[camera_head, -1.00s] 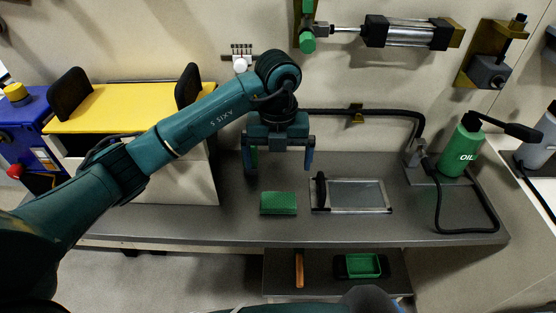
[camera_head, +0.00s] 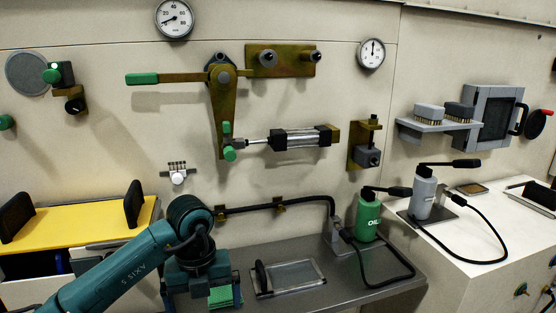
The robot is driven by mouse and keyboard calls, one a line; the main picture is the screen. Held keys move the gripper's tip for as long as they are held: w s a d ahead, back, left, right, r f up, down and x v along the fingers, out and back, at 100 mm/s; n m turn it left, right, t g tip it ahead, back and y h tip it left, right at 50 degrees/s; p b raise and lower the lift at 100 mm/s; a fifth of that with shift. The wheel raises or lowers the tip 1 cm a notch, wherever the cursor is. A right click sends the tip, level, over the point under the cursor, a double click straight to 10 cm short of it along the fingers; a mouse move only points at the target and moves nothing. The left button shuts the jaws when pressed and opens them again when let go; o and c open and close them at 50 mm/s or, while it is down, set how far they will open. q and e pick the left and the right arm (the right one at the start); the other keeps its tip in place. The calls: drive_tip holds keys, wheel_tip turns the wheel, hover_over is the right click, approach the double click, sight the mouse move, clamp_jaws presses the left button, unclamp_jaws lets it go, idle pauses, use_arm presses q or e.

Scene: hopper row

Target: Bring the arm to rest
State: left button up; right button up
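My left arm (camera_head: 118,270) comes in from the bottom left, and its wrist bends down over the grey bench (camera_head: 350,285). My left gripper (camera_head: 202,296) points down with its fingers apart, near the lower edge of the picture. Its fingertips are close to the edge and hard to make out. A green pad (camera_head: 223,297) shows partly behind and between the fingers; I see nothing gripped. My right arm and gripper are not in view.
A framed plate with a black handle (camera_head: 290,277) lies right of the gripper. A green oil bottle (camera_head: 368,218) stands farther right. A yellow-topped unit (camera_head: 75,227) is at left. A lever (camera_head: 222,100) and a cylinder (camera_head: 300,138) hang on the wall above. A black hose (camera_head: 275,206) runs behind.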

use_arm(q)
drive_tip(key=s+d+f+m+g+h, duration=0.3)
drive_tip(key=s+d+h, duration=0.55)
drive_tip(key=d, duration=0.45)
drive_tip(key=s+d+r+n+h+p, duration=0.1)
drive_tip(key=s+d+r+n+h, duration=0.1)
drive_tip(key=s+d+r+h, duration=0.45)
drive_tip(key=w+a+r+n+t+h, duration=0.2)
drive_tip(key=w+a+n+t+h, duration=0.35)
drive_tip(key=n+t, duration=0.9)
drive_tip(key=w+a+f+n+t+y+p, duration=0.1)
drive_tip(key=w+a+f+n+t+y, duration=0.1)
drive_tip(key=a+f+n+t+y, duration=0.6)
drive_tip(key=s+a+f+n+g+y, duration=0.3)
drive_tip(key=s+f+n+g+y, duration=0.1)
drive_tip(key=f, duration=0.3)
drive_tip(key=s+a+f+n+g+y, duration=0.3)
drive_tip(key=s+f+n+g+y, duration=0.1)
drive_tip(key=s+f, duration=0.3)
drive_tip(key=shift+a+f+g+y, duration=0.15)
drive_tip(key=shift+f+g+y, duration=0.2)
drive_tip(key=shift+g+y, duration=0.15)
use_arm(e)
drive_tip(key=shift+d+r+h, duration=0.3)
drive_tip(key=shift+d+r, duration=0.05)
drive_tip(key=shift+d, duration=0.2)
